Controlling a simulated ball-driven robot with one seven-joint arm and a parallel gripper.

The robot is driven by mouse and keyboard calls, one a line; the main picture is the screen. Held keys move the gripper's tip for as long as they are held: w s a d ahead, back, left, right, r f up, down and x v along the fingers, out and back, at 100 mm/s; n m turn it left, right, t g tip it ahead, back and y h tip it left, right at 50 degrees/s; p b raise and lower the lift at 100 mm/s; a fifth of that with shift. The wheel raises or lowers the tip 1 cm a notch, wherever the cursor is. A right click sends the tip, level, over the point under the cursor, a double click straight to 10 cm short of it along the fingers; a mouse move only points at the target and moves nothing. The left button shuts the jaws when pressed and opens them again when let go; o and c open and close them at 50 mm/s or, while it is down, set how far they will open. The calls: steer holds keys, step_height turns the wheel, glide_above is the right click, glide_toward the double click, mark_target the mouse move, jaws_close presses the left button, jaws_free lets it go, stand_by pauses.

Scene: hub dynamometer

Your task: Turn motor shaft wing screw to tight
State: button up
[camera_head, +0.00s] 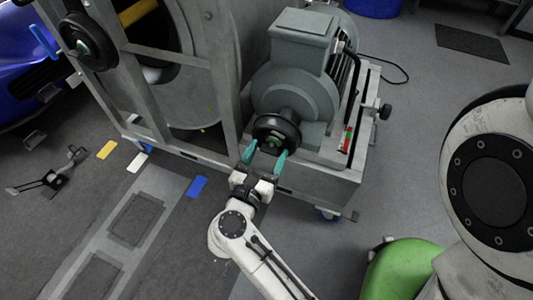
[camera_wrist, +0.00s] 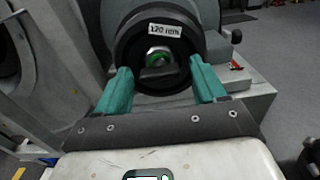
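The motor (camera_head: 296,85) is grey-green and stands on a grey cart. Its black round shaft hub (camera_head: 276,129) faces my gripper (camera_head: 265,157). In the wrist view the hub (camera_wrist: 127,52) carries a "120 mm" label. The motor shaft wing screw (camera_wrist: 159,71) sits at the hub's centre, with a dark wing lying roughly level and a metal end with a green ring behind it. My gripper (camera_wrist: 161,92) is open, with one teal finger on each side of the screw and a gap to it. Whether the fingers touch the hub rim cannot be told.
A large grey frame with a drum (camera_head: 170,60) stands left of the motor, and a second black hub (camera_head: 90,42) is on it. A green rounded object (camera_head: 396,268) is at lower right.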

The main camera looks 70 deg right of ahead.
steer(key=a+p, duration=0.1)
steer(key=a, duration=0.9)
steer(key=shift+s+a+p, duration=0.2)
steer(key=shift+a+p, duration=0.15)
steer(key=shift+a, duration=0.05)
steer(key=shift+w, duration=0.1)
